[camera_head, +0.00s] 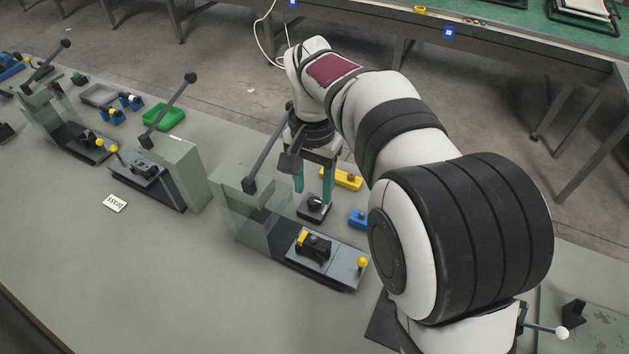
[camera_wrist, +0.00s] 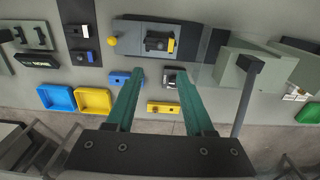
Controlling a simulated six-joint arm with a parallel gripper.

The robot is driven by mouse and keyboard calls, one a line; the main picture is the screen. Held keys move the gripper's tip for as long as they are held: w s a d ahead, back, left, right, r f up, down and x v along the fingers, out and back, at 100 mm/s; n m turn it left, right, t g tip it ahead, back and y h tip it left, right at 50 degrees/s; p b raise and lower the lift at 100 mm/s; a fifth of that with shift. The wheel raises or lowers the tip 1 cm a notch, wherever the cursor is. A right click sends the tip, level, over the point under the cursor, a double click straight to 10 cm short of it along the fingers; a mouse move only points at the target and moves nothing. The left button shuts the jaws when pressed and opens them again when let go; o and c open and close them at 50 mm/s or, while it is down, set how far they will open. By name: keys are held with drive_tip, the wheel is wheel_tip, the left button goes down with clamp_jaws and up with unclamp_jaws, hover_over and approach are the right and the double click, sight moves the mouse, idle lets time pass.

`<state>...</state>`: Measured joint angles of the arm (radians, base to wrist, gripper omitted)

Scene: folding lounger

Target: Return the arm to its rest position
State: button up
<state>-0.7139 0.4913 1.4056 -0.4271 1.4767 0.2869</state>
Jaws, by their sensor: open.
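My gripper (camera_head: 313,182) has two teal fingers pointing down and apart, with nothing between them. It hangs above the bench, behind the nearest press station, over a black device with a round knob (camera_head: 314,207). In the wrist view my gripper (camera_wrist: 160,84) also shows spread fingers, with the black device (camera_wrist: 174,78) near the right fingertip. Whether the fingertips touch anything is unclear. My arm is bent and reaches out from the lower right of the head view.
The green-grey press station (camera_head: 232,205) with its lever stands left of my gripper. A yellow block (camera_head: 347,180) and a blue block (camera_head: 358,218) lie to the right. A green tray (camera_head: 164,118) is farther left. The front left bench area is clear.

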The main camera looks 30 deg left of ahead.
drive_tip(key=shift+d, duration=0.1)
drive_tip(key=s+d+r+m, duration=0.1)
drive_tip(key=s+d, duration=0.3)
drive_tip(key=d, duration=0.3)
drive_tip(key=s+d+r+m+y, duration=0.1)
drive_tip(key=s+d+m, duration=0.1)
drive_tip(key=s+d, duration=0.35)
drive_tip(key=s+d+r+m, duration=0.1)
drive_tip(key=s+d, duration=0.1)
drive_tip(key=d, duration=0.7)
drive_tip(key=s+d+f+m, duration=0.1)
drive_tip(key=s+d+f, duration=0.2)
drive_tip(key=s, duration=0.6)
drive_tip(key=shift+d+f+m+y, duration=0.3)
drive_tip(key=shift+d+y, duration=0.1)
drive_tip(key=shift+d, duration=0.05)
